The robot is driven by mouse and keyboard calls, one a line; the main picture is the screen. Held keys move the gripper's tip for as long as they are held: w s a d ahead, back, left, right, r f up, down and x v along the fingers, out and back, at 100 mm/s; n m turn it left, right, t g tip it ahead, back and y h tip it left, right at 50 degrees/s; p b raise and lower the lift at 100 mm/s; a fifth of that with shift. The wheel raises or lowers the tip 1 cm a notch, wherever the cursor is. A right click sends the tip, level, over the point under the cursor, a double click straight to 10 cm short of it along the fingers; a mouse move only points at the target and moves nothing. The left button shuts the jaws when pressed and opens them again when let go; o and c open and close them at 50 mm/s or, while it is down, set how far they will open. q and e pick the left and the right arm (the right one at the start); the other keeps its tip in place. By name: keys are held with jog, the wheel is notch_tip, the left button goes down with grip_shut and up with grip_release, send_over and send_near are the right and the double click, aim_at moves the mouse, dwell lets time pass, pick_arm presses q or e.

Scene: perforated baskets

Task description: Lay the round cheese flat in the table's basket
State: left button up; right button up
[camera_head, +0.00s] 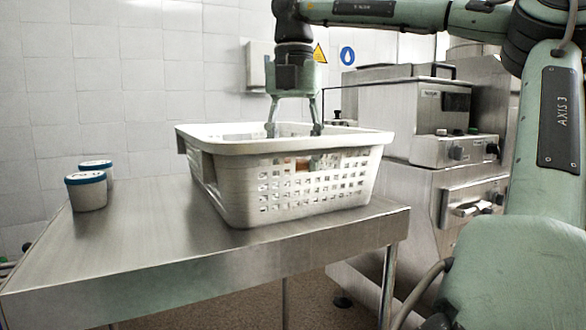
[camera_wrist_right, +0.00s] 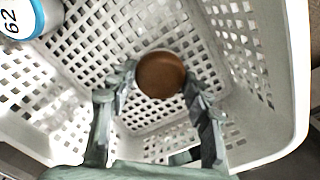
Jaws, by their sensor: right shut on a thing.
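The white perforated basket (camera_head: 315,192) stands on the steel table (camera_head: 140,235). My right gripper (camera_head: 294,130) reaches down into it from above, with its fingertips at about rim height in the head view. In the right wrist view the right gripper's fingers are shut on the round brown cheese (camera_wrist_right: 160,75), one finger on each side, with the basket's wall and floor (camera_wrist_right: 85,50) behind it. An orange-brown patch (camera_head: 303,164) shows through the basket's holes below the gripper. Whether the cheese touches the basket floor cannot be told. My left gripper is not in view.
Two white tubs with blue lids (camera_head: 86,192) stand on the table left of the basket. A tub marked 62 (camera_wrist_right: 20,18) shows at the wrist view's top left. Steel kitchen equipment (camera_head: 400,110) stands behind on the right. The table's front left is clear.

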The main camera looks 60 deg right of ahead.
jog(key=shift+f, duration=0.9)
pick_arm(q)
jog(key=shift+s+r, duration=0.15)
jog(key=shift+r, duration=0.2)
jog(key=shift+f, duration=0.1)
pick_arm(e)
jog(key=shift+f, duration=0.2)
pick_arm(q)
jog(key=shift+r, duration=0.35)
pick_arm(e)
jog(key=o, duration=1.3)
jog(key=shift+r, duration=0.2)
jog(key=shift+r, duration=0.3)
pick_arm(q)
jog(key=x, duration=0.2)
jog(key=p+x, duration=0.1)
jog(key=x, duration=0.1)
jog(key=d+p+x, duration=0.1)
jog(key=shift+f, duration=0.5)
pick_arm(e)
notch_tip(320, 180, up, 12)
jog(key=shift+f, duration=0.25)
